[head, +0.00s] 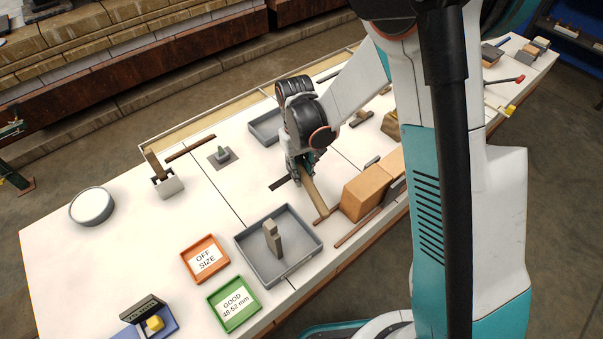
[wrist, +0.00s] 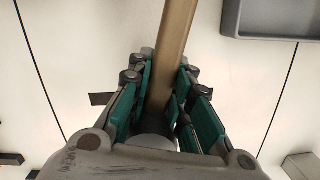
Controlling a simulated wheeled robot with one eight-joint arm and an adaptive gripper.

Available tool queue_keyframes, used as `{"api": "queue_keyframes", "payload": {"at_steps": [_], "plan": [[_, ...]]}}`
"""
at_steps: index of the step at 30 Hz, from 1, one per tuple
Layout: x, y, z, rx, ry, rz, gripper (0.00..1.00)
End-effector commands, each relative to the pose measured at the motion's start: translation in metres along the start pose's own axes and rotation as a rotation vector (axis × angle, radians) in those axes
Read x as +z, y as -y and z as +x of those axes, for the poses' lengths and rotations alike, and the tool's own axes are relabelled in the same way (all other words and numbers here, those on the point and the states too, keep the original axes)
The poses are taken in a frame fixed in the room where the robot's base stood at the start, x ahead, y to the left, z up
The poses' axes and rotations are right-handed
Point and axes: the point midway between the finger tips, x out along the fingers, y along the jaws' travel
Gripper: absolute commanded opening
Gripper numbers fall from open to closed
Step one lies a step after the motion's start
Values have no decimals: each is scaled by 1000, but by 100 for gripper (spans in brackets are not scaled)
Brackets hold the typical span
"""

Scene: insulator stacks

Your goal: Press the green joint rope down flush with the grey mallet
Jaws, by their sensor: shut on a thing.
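My gripper (head: 303,170) is low over the middle of the white table in the head view. Its teal fingers (wrist: 163,85) are shut on a tan wooden bar (wrist: 175,40), which lies between them in the wrist view. In the head view the bar (head: 312,193) slants from the fingers toward the table's near edge. I cannot tell whether it is the grey mallet's handle; no grey mallet head shows on it. A small grey-green piece (head: 222,153) stands on a dark plate to the left. I cannot make out the green joint rope for certain.
An orange block (head: 367,192) stands close right of the bar. A grey tray (head: 317,243) holding a grey-brown piece lies nearer, beside orange (head: 205,258) and green (head: 233,303) labelled trays. A pale block with a brown handle (head: 167,182) stands left.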

Motion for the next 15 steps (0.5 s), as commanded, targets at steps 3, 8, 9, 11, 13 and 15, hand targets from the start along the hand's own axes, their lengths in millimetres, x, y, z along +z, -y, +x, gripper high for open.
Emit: {"api": "queue_keyframes", "payload": {"at_steps": [3,8,9,11,13,15], "plan": [[2,0,-11,0,0,0,0],[3,0,-22,0,0,0,0],[4,0,-25,0,0,0,0],[4,0,-29,0,0,0,0],[5,0,-34,0,0,0,0],[6,0,-39,0,0,0,0]]}}
